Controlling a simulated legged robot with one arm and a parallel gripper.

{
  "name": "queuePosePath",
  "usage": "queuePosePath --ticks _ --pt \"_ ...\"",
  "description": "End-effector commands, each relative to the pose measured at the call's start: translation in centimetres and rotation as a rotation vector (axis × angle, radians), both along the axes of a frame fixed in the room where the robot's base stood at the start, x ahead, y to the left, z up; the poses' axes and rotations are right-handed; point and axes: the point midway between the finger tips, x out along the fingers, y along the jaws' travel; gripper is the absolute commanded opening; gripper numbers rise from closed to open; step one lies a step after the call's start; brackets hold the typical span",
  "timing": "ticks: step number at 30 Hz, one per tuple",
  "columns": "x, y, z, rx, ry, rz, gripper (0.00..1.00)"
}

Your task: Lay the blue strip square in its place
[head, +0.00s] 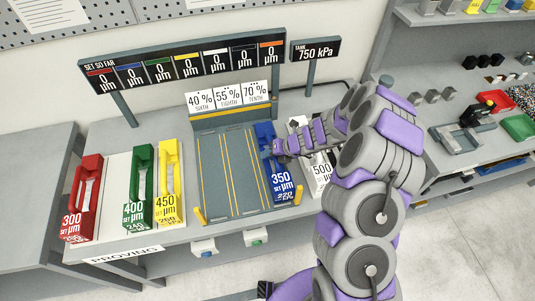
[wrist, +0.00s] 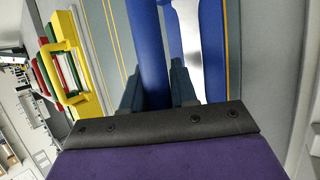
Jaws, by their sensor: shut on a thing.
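The blue strip (head: 281,184), marked 350 µm, is at the right side of the grey bed (head: 222,180) with yellow lines. It looks roughly in line with those lines, leaning slightly; I cannot tell whether it rests on the bed or hangs just above. My gripper (head: 271,151) reaches it from the right and is shut on its handle. In the wrist view the blue strip (wrist: 151,45) runs between the two dark fingers (wrist: 155,88), with a pale metal piece beside the handle. The strip's lower end is out of the wrist view.
Red (head: 83,198), green (head: 139,188) and yellow (head: 169,182) strips stand left of the bed. A white 500 µm strip (head: 319,172) stands close on the right, partly behind my arm. Short yellow posts (head: 298,192) mark the bed's front corners. A display board (head: 187,66) rises behind.

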Motion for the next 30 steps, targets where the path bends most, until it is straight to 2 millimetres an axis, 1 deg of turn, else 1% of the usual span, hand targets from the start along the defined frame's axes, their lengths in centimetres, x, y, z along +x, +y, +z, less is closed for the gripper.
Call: queuePosePath --ticks 3,4,9,13,19,23,26,30 --pt "0.0 0.5 -0.3 -0.003 0.001 0.001 0.00" --pt "0.0 0.6 -0.3 -0.003 0.000 0.002 0.29" --pt "0.0 0.9 -0.4 -0.007 0.001 0.004 0.46" --pt "0.0 0.6 -0.4 -0.004 0.001 0.002 0.57" --pt "0.0 0.2 -0.4 -0.002 0.002 0.002 0.57" --pt "-0.1 0.0 0.1 -0.002 0.001 0.002 0.57" --pt "-0.3 -0.5 1.1 -0.003 -0.001 0.001 0.57" --pt "-0.9 -2.0 3.3 -0.005 -0.001 0.000 0.57"
